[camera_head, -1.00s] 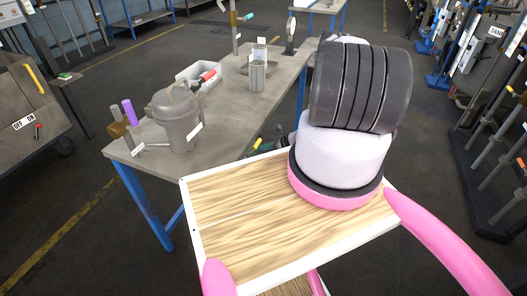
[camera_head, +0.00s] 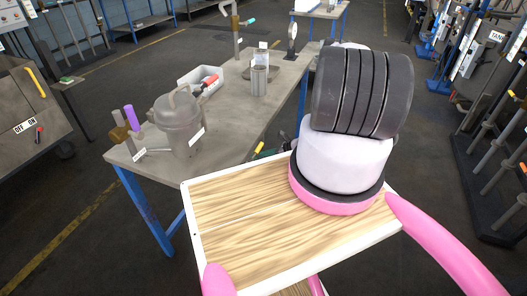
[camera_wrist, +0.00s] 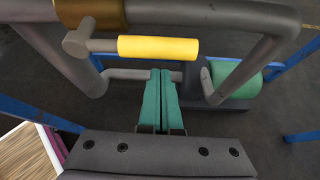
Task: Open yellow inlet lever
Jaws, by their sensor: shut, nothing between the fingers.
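The yellow lever (camera_wrist: 158,47) shows in the wrist view as a yellow sleeve on a grey bar, lying crosswise beside a brass-coloured fitting (camera_wrist: 90,12) and grey pipes. My gripper (camera_wrist: 160,78) has its two green fingers together, with nothing between them. The fingertips appear just below the yellow sleeve in the picture; I cannot tell whether they touch anything. In the head view a small yellow piece (camera_head: 258,147) shows beside the bench, probably this lever.
A grey bench (camera_head: 235,128) with blue legs carries a lidded grey vessel (camera_head: 180,127), a metal cylinder (camera_head: 259,82) and a white tray (camera_head: 186,84). A green cylinder (camera_wrist: 235,80) lies right of my fingers. Grey pipes (camera_wrist: 225,12) arch close around the lever.

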